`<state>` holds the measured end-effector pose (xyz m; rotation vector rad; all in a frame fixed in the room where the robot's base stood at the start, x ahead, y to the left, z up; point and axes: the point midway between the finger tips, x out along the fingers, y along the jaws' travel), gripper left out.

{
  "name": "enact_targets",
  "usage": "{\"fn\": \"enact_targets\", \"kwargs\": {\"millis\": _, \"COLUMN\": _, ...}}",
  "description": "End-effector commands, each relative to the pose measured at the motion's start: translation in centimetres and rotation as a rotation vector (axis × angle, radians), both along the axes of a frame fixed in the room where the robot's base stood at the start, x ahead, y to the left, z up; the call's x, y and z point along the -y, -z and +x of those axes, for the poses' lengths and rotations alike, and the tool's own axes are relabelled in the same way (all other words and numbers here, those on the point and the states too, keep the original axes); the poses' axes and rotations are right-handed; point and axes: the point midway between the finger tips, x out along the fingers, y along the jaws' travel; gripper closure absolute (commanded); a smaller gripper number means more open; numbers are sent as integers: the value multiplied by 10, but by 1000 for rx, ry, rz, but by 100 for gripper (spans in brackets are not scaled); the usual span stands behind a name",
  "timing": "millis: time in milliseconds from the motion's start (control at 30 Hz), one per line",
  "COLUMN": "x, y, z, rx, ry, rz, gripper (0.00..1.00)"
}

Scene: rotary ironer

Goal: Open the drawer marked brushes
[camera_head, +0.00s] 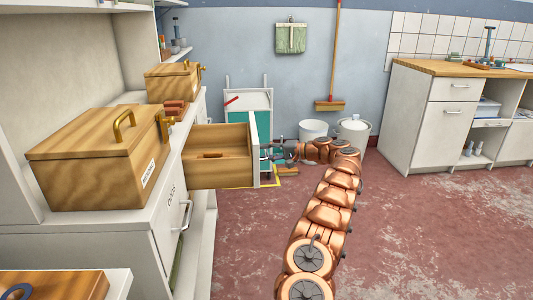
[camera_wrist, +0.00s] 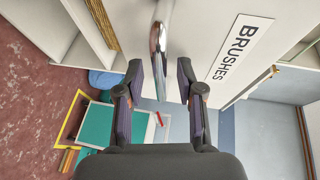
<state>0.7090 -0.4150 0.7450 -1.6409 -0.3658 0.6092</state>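The drawer (camera_head: 220,138) stands pulled out of the white cabinet in the head view, with its wooden inside showing and a small brown item (camera_head: 210,155) in it. Its white front carries the label BRUSHES (camera_wrist: 238,48) in the wrist view. The metal handle (camera_wrist: 158,45) lies between the fingers of my gripper (camera_wrist: 158,78). The fingers are apart, with gaps visible on both sides of the handle. In the head view my gripper (camera_head: 272,152) is at the drawer's front, small and partly hard to make out.
Wooden boxes (camera_head: 90,165) stand on the cabinet top. Buckets (camera_head: 313,130) and a broom (camera_head: 331,104) are by the back wall. A green and white thing (camera_head: 240,103) stands behind the drawer. The red floor (camera_head: 410,230) is clear to the right.

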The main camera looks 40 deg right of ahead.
Motion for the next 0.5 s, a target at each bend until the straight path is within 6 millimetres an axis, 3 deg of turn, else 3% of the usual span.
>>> {"fn": "enact_targets", "kwargs": {"millis": 267, "x": 3, "y": -1, "z": -4, "rx": 0, "ry": 1, "rz": 0, "gripper": 63}}
{"fn": "enact_targets", "kwargs": {"millis": 500, "x": 26, "y": -7, "z": -33, "rx": 0, "ry": 6, "rz": -1, "gripper": 63}}
